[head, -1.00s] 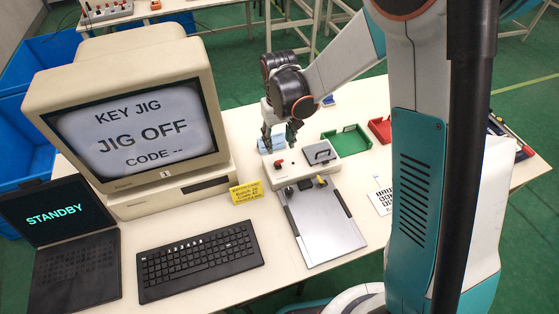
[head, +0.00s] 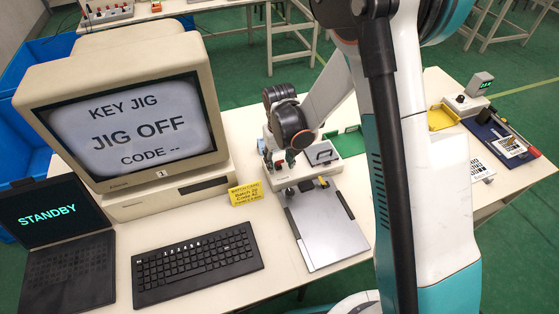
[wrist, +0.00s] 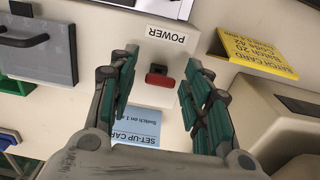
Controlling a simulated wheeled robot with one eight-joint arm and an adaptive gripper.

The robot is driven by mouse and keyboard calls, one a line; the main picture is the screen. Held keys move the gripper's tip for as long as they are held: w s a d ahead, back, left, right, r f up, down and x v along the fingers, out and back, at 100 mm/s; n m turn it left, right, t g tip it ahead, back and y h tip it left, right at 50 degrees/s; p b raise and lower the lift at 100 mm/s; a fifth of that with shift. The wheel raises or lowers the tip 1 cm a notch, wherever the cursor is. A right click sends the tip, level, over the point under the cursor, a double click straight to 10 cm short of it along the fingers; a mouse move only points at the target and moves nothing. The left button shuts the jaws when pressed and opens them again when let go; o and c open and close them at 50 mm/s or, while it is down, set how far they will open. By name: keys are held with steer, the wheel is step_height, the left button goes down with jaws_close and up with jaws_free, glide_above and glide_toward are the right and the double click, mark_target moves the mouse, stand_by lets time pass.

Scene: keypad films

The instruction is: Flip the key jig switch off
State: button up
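The key jig (head: 321,173) is a pale box on the table with a grey handled lid, which also shows in the wrist view (wrist: 30,45). Its switch (wrist: 159,76) is a small red lever on a dark base beside a POWER label (wrist: 166,35). My gripper (wrist: 160,66) is open, with one green-padded finger on each side of the red lever and a gap on both sides. In the head view my gripper (head: 279,162) is low over the jig's left end and partly hides the switch. The monitor (head: 150,128) reads "KEY JIG, JIG OFF, CODE --".
A yellow batch card (head: 246,193) stands left of the jig; a blue set-up card (wrist: 137,128) lies below my fingers. A grey plate (head: 327,236) lies in front. The keyboard (head: 196,262) and STANDBY laptop (head: 68,258) are at left. A green tray (head: 346,142) is behind.

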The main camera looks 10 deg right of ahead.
jaws_close()
steer(key=shift+s+f+t+b, duration=0.2)
steer(key=shift+s+t+b, duration=0.05)
steer(key=shift+t+b, duration=0.3)
steer(key=shift+s+d+t+b, duration=0.1)
steer(key=shift+s+t+b, duration=0.05)
steer(key=shift+t+b, duration=0.3)
steer(key=shift+o, duration=0.8)
jaws_free()
steer(key=shift+r, duration=0.15)
step_height(320, 180, up, 12)
steer(key=s, duration=0.2)
steer(key=shift+d+f, duration=0.2)
